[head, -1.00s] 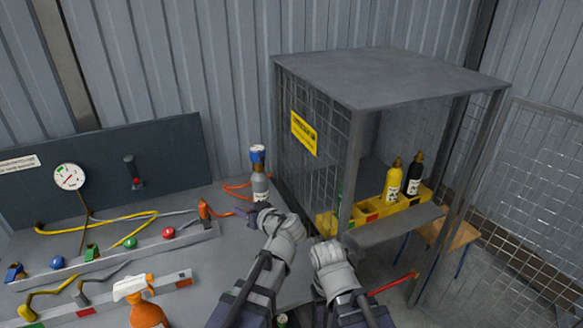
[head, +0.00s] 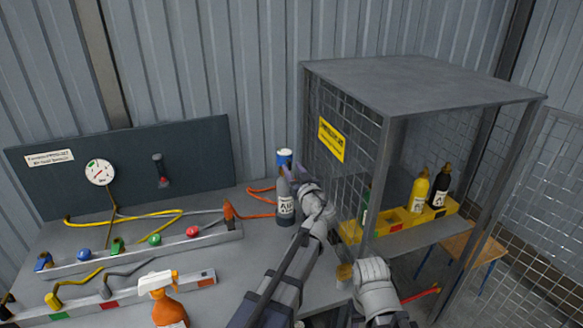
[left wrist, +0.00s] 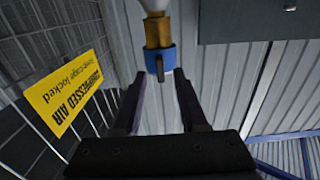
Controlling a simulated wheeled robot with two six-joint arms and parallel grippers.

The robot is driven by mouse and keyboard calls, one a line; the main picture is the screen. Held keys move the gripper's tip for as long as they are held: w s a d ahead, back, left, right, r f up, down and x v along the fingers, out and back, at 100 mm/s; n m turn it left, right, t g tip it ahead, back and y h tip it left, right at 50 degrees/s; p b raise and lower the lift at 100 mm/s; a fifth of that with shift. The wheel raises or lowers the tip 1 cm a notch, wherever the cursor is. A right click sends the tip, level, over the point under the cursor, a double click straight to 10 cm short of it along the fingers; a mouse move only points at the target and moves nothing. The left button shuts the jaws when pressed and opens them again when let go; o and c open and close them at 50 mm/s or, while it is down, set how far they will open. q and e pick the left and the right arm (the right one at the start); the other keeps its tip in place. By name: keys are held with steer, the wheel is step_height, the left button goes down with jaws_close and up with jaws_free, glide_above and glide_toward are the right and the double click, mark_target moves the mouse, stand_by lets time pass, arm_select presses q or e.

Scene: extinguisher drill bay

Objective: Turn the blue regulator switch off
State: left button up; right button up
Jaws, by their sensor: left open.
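The blue regulator (head: 284,157) sits on top of a grey cylinder (head: 284,209) labelled AIR, which stands upright at the back of the bench beside the cage. In the left wrist view the blue regulator (left wrist: 160,58) sits below a brass fitting, with a small dark lever (left wrist: 160,70) on it. My left gripper (head: 290,172) is open at the regulator, just to its right. In the left wrist view its fingertips (left wrist: 159,80) lie either side of the regulator's end; I cannot tell whether they touch. My right arm shows at the lower right; its fingers cannot be made out.
An orange hose (head: 258,190) lies left of the cylinder. An orange spray bottle (head: 168,308) and valve rails (head: 150,253) occupy the bench.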

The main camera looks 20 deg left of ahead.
arm_select(q)
steer(key=shift+x, duration=1.05)
jaws_close()
